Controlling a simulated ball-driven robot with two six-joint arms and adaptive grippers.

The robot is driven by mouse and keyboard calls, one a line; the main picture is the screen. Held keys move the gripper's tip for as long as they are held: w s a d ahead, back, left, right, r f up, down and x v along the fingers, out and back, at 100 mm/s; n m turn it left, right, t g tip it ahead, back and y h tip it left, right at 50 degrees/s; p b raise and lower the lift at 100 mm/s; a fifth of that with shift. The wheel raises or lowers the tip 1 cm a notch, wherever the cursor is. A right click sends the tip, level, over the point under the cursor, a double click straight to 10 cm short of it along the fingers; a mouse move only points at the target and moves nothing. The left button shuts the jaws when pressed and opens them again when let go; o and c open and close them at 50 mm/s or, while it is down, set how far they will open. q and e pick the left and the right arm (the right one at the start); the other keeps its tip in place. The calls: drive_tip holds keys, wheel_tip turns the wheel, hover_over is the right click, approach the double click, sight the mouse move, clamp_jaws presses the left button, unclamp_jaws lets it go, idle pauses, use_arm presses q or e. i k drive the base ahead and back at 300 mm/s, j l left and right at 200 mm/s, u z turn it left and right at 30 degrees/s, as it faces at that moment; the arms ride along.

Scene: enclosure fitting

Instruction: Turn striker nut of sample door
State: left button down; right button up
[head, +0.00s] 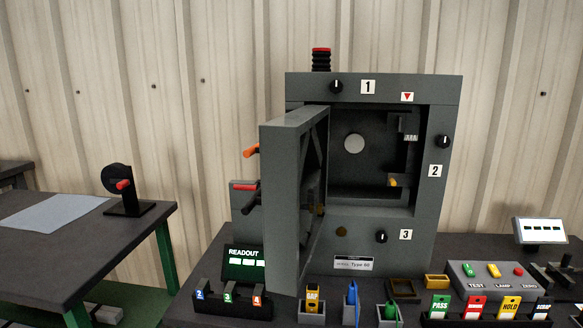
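The grey enclosure (372,88) stands on the dark bench with its sample door (289,200) swung open toward the left. An orange handle (251,151) and a red handle (243,187) stick out on the door's outer side. Inside the opening, a small yellow part (393,182) sits low at the right. A dark bracket with a pale marked scale (411,137) is above it. I cannot tell which part is the striker nut. Neither of my grippers is in view.
Small holders with a yellow GAP tool (312,296) and a blue tool (351,294) line the bench front. A readout (245,261) stands left, a button box (491,274) and coloured tags (474,305) right. A side table (90,240) stands left, across a gap.

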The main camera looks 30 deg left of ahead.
sight(398, 123)
drive_tip(key=i+j, duration=0.1)
drive_tip(key=j, duration=0.4)
drive_tip(key=i+j+z, duration=0.1)
drive_tip(key=j, duration=0.4)
drive_tip(key=i+j, duration=0.15)
drive_tip(key=j, duration=0.35)
drive_tip(key=i+j+z, duration=0.15)
drive_tip(key=j, duration=0.35)
